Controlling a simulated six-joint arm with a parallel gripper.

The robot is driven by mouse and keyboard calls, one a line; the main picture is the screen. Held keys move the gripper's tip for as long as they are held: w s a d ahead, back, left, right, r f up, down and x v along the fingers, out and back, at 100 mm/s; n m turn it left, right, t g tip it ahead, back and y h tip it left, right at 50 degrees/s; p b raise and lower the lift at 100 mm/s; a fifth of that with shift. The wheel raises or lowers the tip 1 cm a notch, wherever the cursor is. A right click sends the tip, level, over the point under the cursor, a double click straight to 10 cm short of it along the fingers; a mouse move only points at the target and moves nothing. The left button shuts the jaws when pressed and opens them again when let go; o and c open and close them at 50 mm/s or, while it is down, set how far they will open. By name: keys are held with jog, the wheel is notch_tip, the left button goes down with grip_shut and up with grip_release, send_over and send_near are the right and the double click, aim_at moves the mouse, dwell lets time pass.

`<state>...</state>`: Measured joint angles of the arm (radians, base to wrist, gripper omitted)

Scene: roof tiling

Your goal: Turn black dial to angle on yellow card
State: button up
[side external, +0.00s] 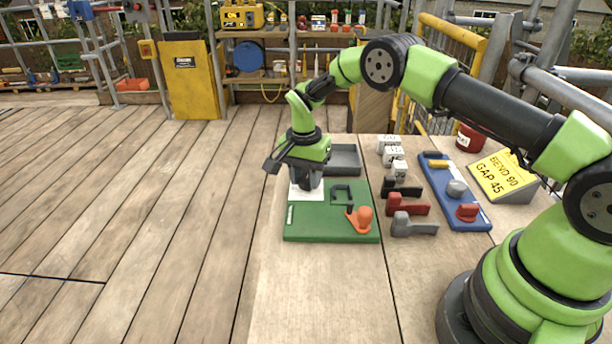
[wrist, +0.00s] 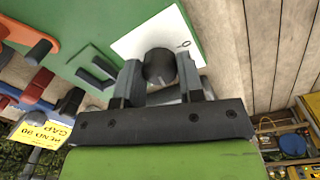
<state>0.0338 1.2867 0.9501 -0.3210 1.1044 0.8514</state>
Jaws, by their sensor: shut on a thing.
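The yellow card (side external: 503,177) stands on a grey wedge at the right of the table and reads "BEND 90" and "GAP 45". The black dial (wrist: 159,66) sits on a white plate (wrist: 128,46) with a small "0" mark, on the green board (side external: 304,231). My gripper (wrist: 159,78) points down over the plate, with one finger on each side of the dial, shut on it. In the side view my gripper (side external: 307,184) mostly hides the dial. The dial's angle is hard to read.
An orange piece (side external: 361,218) and a dark clamp-like bracket (side external: 343,194) are on the green board near my gripper. A grey tray (side external: 344,158) lies behind. Red (side external: 408,204) and grey (side external: 414,225) handles and a blue board (side external: 451,188) stand to the right.

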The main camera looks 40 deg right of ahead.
aim_at(305, 178)
jog(key=shift+m, duration=1.6)
jog(key=o, duration=0.9)
jog(key=r, duration=1)
jog(key=shift+w, duration=0.2)
jog(key=shift+r, duration=0.1)
